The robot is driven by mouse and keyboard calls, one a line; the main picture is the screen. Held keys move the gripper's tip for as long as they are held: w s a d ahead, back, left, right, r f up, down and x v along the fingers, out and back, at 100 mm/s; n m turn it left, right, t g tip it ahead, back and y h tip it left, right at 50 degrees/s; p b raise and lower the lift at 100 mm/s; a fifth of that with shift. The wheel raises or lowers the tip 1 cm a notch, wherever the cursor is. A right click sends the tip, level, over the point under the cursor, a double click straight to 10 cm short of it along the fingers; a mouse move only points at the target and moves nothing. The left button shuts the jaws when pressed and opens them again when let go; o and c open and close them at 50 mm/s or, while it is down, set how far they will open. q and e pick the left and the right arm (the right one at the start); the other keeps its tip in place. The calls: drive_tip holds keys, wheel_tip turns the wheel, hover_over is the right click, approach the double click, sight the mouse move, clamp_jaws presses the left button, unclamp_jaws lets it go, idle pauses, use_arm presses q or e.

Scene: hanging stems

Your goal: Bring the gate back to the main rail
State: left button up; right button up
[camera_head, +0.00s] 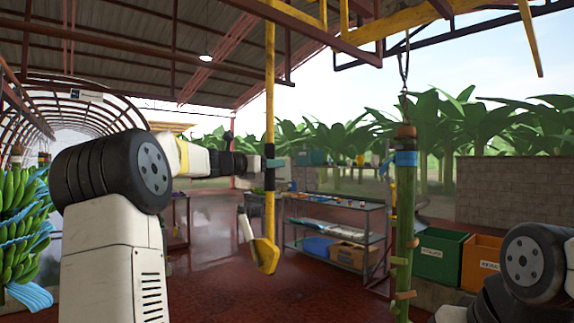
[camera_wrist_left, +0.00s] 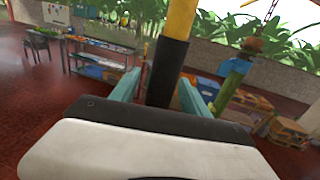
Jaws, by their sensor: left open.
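A long yellow bar (camera_head: 270,95) hangs from the overhead yellow rail (camera_head: 300,14) and ends in a wider yellow foot (camera_head: 264,256). My left gripper (camera_head: 272,163) is at the bar, about midway down it. In the left wrist view the bar (camera_wrist_left: 180,20) runs between the two teal fingers of the left gripper (camera_wrist_left: 160,92), dark in its lower visible part. The fingers are apart on either side of it; I cannot tell whether either touches. I cannot tell which overhead piece is the gate. My right gripper is out of view.
A green stem (camera_head: 405,210) with a blue band hangs on a chain at the right. Green bananas (camera_head: 20,225) hang at far left. A metal shelf table (camera_head: 335,240) stands behind the bar. Green (camera_head: 438,255) and orange (camera_head: 481,262) crates sit at the right.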

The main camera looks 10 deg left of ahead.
use_arm(q)
drive_tip(key=shift+x, duration=1.3)
clamp_jaws()
idle(0.5)
